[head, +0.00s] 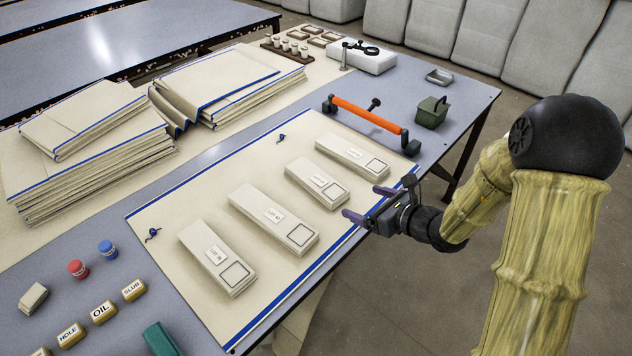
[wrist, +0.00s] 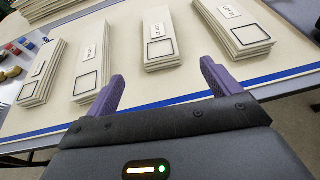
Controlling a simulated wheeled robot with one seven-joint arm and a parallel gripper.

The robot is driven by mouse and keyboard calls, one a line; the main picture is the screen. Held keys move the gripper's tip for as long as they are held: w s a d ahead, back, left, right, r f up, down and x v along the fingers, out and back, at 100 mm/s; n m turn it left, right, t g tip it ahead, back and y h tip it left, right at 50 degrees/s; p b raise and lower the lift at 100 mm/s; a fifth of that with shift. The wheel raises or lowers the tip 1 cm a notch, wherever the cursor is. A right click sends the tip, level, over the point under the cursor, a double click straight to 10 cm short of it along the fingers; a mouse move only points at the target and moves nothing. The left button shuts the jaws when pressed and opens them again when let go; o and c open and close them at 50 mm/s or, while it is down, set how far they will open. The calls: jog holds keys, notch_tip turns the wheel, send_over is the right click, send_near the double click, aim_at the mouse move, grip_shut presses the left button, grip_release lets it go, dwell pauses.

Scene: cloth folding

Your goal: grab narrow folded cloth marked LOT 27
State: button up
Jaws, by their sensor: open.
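Several narrow folded cream cloths with LOT labels and a square outline at one end lie in a row on a cream sheet. In the head view these are the nearest cloth (head: 212,268), the second cloth (head: 255,213), the third cloth (head: 308,191) and the farthest cloth (head: 340,149). The label print is too small to tell surely which reads LOT 27. My gripper (head: 368,203) is open and empty, near the third cloth's square end and apart from it. In the wrist view the purple fingers (wrist: 160,76) point towards that third cloth (wrist: 159,22).
An orange-handled bar (head: 368,118) and a green bin (head: 432,112) stand beyond the row. Stacks of larger blue-edged cloths (head: 75,178) lie at the left. Labelled blocks (head: 103,312) sit on the near table. The blue-edged sheet (head: 165,205) has bare room around the cloths.

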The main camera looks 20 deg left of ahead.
aim_at(332, 189)
jog(key=x, duration=0.9)
jog(key=shift+d+f, duration=0.1)
jog(key=x, duration=0.5)
jog(key=shift+f+b, duration=0.15)
jog(key=shift+b, duration=0.15)
jog(key=c, duration=1.1)
